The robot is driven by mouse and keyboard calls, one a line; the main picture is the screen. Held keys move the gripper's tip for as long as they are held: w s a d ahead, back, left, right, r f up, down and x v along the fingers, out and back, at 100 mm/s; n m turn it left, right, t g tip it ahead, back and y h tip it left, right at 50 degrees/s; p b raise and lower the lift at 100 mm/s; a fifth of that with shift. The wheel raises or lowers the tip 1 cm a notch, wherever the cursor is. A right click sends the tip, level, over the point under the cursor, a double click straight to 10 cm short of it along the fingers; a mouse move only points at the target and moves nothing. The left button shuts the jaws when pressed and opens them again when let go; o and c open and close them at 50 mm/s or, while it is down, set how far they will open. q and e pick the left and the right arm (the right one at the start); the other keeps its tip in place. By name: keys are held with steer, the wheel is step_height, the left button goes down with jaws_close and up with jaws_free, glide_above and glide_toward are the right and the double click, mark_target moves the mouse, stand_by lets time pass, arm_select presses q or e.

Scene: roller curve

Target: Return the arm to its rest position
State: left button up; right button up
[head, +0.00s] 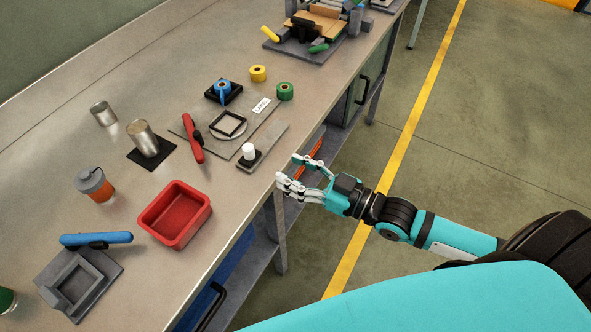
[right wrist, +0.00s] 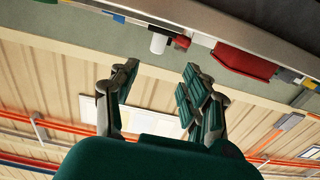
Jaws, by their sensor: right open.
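My right gripper (head: 302,178) is open and empty in the head view. It is off the front edge of the workbench (head: 245,185), beside the white cylinder on its grey plate. Its teal arm comes in from the lower right. In the right wrist view the two sets of fingers (right wrist: 160,90) stand apart with nothing between them. My left gripper is not in view.
A black drawer handle (head: 212,307) juts out below. Open floor (head: 480,130) lies to the right.

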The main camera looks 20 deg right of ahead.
stand_by(0.7)
